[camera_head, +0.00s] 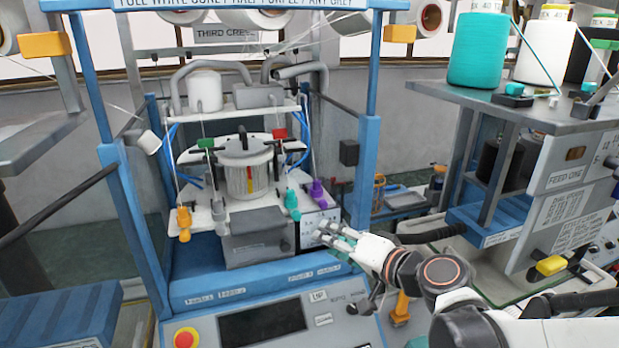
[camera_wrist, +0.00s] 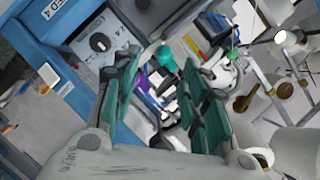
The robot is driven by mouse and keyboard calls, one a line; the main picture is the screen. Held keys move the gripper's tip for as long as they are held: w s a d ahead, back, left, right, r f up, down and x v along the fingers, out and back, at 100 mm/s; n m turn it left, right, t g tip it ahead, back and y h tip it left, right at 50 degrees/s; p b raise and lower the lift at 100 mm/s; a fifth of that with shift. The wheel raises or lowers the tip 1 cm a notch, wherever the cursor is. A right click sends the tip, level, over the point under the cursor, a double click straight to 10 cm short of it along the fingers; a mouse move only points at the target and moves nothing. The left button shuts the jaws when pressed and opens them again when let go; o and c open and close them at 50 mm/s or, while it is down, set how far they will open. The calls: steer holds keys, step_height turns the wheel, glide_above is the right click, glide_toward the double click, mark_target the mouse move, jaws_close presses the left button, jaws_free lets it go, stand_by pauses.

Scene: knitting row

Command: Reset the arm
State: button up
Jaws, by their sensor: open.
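My gripper (camera_head: 328,236) is in the head view at the middle right, reaching left from my white and black arm. Its fingers are spread with a gap between them and hold nothing. It is in front of the right side of the blue-framed knitting machine (camera_head: 365,190), close to the grey control box with a dial. In the wrist view the two green-padded fingers of my gripper (camera_wrist: 163,85) stand apart. Between and beyond them show a teal piece (camera_wrist: 166,58) and a purple piece (camera_wrist: 158,86). Whether the fingertips touch the machine cannot be told.
The machine carries a round metal cylinder (camera_head: 247,178), hanging orange (camera_head: 184,222) and teal (camera_head: 292,203) pieces, and a red button (camera_head: 186,340) below. At right, a shelf (camera_head: 545,112) holds a teal yarn cone (camera_head: 478,50) and a white cone (camera_head: 543,52). A blue post rises behind my gripper.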

steer(key=s+d+f+n+g+h+b, duration=0.2)
steer(key=s+d+f+h+b, duration=0.2)
steer(key=s, duration=0.5)
steer(key=s+d+f+n+g+h+b, duration=0.2)
steer(key=s+d+f+g+h+b, duration=0.1)
steer(key=s+d+f+b, duration=0.3)
steer(key=s+d+f+h, duration=0.1)
steer(key=s+d+f, duration=0.1)
steer(key=s+f, duration=0.1)
steer(key=shift+d+f+h, duration=0.15)
steer(key=shift+f+h, duration=0.15)
steer(key=shift+f, duration=0.35)
steer(key=shift+c, duration=0.5)
